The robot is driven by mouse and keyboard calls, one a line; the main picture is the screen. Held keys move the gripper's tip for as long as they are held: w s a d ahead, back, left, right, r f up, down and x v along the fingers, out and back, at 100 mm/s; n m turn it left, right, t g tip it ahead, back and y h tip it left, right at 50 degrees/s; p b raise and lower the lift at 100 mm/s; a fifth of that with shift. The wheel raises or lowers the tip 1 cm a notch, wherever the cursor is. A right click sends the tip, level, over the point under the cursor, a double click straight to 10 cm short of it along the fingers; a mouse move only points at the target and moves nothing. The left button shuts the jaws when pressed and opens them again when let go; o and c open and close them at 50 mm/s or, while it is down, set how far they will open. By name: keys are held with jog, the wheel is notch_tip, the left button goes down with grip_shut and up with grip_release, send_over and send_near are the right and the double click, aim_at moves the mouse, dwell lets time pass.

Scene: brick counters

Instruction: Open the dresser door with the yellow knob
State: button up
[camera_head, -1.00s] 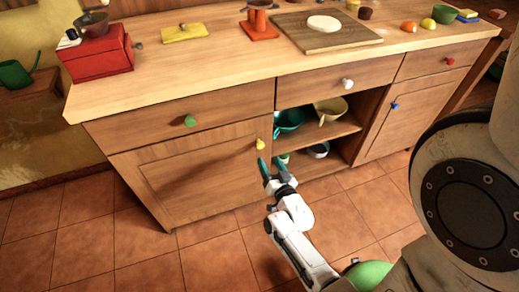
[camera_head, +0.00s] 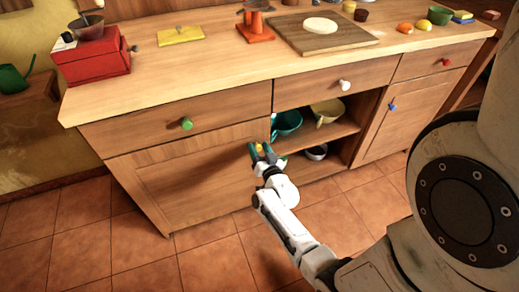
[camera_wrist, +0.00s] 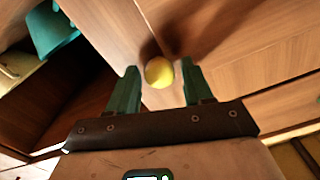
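The wooden dresser door (camera_head: 195,182) is at the lower left of the dresser and looks shut. Its yellow knob (camera_head: 259,148) sits near the door's upper right edge. In the wrist view the yellow knob (camera_wrist: 159,72) lies between the two green fingers of my gripper (camera_wrist: 157,88). There is a gap on each side of the knob, so the fingers are open around it and not closed on it. In the head view my gripper (camera_head: 261,152) is at the knob and partly covers it.
An open shelf right of the door holds a teal pot (camera_head: 287,122) and a cream bowl (camera_head: 328,111). A drawer with a green knob (camera_head: 187,124) is above the door. The countertop (camera_head: 200,75) carries a red box (camera_head: 88,62) and a cutting board (camera_head: 322,36). Tiled floor in front is clear.

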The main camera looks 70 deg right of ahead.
grip_shut()
dwell(0.4)
